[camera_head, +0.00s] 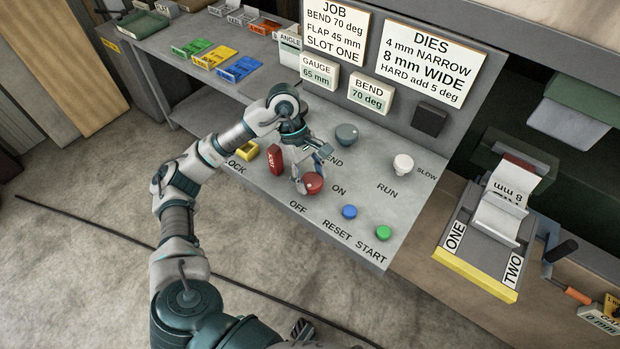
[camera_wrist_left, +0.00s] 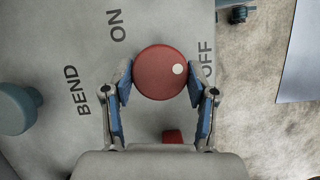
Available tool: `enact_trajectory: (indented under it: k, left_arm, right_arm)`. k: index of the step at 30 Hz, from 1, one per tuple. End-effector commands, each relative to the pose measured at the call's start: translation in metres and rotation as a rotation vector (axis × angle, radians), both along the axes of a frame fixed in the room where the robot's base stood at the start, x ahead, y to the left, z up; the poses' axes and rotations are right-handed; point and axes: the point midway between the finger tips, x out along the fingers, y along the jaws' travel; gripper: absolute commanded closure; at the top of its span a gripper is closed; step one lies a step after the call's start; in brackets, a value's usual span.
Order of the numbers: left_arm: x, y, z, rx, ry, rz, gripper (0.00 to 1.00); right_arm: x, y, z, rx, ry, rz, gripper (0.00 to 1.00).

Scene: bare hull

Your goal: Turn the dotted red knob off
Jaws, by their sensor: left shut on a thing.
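The dotted red knob (camera_head: 314,184) sits on the grey panel (camera_head: 345,215) between the words ON and OFF. In the left wrist view the round red knob (camera_wrist_left: 158,73) has one white dot near its right edge, on the side of the word OFF. My left gripper (camera_head: 308,180) reaches down onto the knob from above. In the left wrist view its two blue-padded fingers (camera_wrist_left: 158,88) are shut on the knob from both sides. In the head view the dot cannot be made out.
A grey BEND knob (camera_head: 346,135), white RUN knob (camera_head: 403,164), blue RESET button (camera_head: 349,212) and green START button (camera_head: 383,233) share the panel.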

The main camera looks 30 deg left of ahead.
Motion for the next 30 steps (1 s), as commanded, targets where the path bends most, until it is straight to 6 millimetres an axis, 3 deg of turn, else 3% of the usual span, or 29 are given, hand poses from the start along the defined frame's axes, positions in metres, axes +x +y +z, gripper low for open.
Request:
enact_trajectory:
  k: [12,30]
  left_arm:
    - [0.0,-0.001,-0.004,0.001,0.004,-0.21,0.77]
    - [0.0,-0.001,-0.003,0.002,0.006,-0.247,0.77]
  right_arm:
    - [0.017,0.003,0.023,0.002,-0.012,-0.004,0.35]
    - [0.02,0.003,0.029,0.0,-0.013,-0.004,0.35]
